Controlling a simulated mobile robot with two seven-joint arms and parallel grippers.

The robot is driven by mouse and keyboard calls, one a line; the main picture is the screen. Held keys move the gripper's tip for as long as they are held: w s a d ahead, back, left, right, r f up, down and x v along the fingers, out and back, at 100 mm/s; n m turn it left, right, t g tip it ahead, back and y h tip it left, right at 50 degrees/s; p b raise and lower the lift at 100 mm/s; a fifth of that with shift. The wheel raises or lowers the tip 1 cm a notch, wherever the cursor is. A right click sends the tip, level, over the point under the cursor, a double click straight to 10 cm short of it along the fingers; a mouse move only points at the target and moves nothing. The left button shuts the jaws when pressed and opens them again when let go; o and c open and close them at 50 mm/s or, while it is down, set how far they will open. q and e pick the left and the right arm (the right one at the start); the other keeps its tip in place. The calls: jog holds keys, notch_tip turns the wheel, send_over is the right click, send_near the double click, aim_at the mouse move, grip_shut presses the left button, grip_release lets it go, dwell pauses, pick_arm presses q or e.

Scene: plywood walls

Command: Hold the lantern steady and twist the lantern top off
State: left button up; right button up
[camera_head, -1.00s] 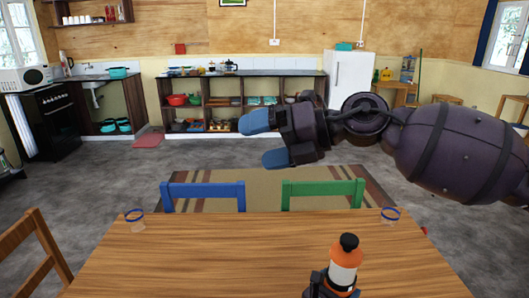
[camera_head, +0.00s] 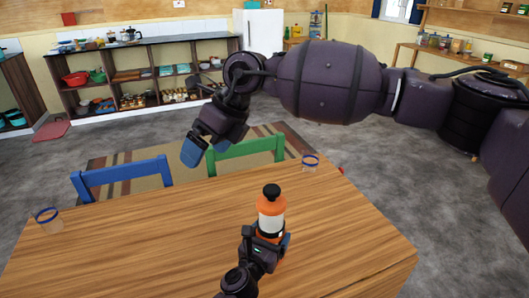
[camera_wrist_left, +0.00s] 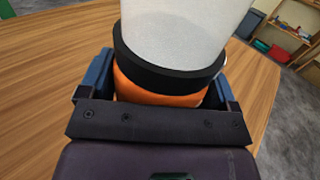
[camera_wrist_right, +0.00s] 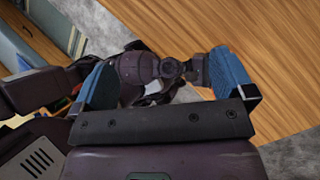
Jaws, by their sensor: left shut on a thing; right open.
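The lantern (camera_head: 271,222) stands upright on the wooden table in the head view. It has a black knob on an orange top (camera_head: 271,204), a white globe, a black band and an orange base. My left gripper (camera_head: 266,241) is shut on its lower part; in the left wrist view the blue fingers sit on both sides of the orange base (camera_wrist_left: 160,92). My right gripper (camera_head: 198,150) is open and empty, up and left of the lantern beyond the table's far edge, fingers pointing down. The right wrist view shows its two blue fingers (camera_wrist_right: 165,82) apart with nothing between.
The table (camera_head: 140,240) is mostly bare. A blue-rimmed glass (camera_head: 49,221) stands at its left and another (camera_head: 310,162) at its far right corner. A blue chair (camera_head: 122,180) and a green chair (camera_head: 245,152) line the far side.

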jog(key=w+d+f+n+t+h, duration=0.1)
jog(key=w+d+f+n+h, duration=0.1)
jog(key=w+d+f+h, duration=0.3)
jog(key=n+h, duration=0.2)
jog(key=h, duration=0.1)
send_near(272, 188)
jog(key=shift+d+f, duration=0.2)
jog(key=f, duration=0.4)
jog(key=d+f, duration=0.1)
jog(key=f, duration=0.6)
jog(key=shift+s+d+f, duration=0.15)
jog(key=shift+d+f, duration=0.25)
jog(key=shift+c, duration=0.3)
jog(key=c, duration=0.9)
jog(key=shift+o, duration=0.2)
jog(key=shift+m, duration=1.4)
